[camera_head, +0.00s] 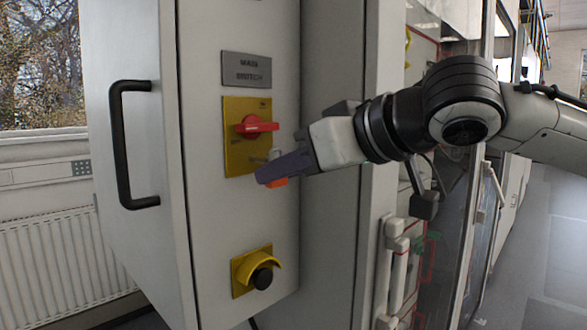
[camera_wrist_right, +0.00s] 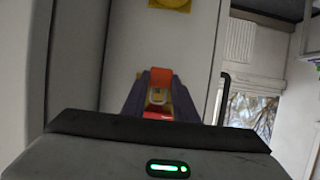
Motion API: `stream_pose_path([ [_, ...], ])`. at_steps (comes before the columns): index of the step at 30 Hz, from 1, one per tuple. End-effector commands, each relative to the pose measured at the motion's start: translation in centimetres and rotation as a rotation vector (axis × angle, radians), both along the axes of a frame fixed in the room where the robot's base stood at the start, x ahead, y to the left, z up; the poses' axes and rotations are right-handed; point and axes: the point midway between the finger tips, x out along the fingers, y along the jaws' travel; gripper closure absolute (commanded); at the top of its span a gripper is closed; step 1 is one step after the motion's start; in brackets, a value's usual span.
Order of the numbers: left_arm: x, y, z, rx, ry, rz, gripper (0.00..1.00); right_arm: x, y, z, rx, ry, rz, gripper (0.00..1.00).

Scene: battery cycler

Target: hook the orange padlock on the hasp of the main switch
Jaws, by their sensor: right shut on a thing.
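The main switch has a yellow plate (camera_head: 235,150) with a red handle (camera_head: 257,125), below a grey "MAIN SWITCH" label on the cabinet front. My right gripper (camera_head: 275,176) reaches in from the right, its dark purple fingers shut on the orange padlock (camera_head: 279,182), just in front of the plate's lower part. A small grey piece, perhaps shackle or hasp, shows at the fingers' upper edge. In the right wrist view the padlock (camera_wrist_right: 160,77) shows between the fingers, with the red handle (camera_wrist_right: 157,116) behind. I cannot tell whether the shackle is through the hasp. My left gripper is out of view.
A black door handle (camera_head: 124,145) stands out at the left of the cabinet. A yellow-shrouded black knob (camera_head: 262,278) projects below the switch. A white radiator (camera_head: 55,250) and a window are at the left; glass-doored equipment stands at the right.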

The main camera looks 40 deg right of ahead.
Motion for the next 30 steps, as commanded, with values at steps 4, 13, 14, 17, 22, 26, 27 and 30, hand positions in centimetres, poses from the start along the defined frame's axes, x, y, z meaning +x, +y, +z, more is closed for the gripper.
stream_pose_path([
  [4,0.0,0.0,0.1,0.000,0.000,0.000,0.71,1.0,0.1,0.0,-0.002,0.001,0.000,0.98],
  [13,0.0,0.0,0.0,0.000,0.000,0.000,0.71,2.7,0.2,-0.1,-0.002,0.000,-0.001,0.98],
  [14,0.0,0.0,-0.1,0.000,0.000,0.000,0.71,2.9,0.2,-0.1,-0.001,0.000,-0.002,0.98],
  [17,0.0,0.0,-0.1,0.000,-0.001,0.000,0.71,3.5,0.3,-0.1,-0.001,-0.001,-0.001,0.98],
  [22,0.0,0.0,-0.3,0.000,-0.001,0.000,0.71,4.0,0.4,-0.6,-0.001,-0.002,0.002,0.98],
  [26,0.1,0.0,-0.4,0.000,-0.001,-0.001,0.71,4.1,0.4,-0.9,0.000,-0.001,0.001,0.98],
  [27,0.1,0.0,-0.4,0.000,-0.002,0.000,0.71,4.1,0.3,-1.0,0.000,-0.001,0.001,0.98],
  [30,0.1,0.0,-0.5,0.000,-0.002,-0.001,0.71,4.1,0.3,-1.1,0.000,-0.001,0.001,0.98],
])
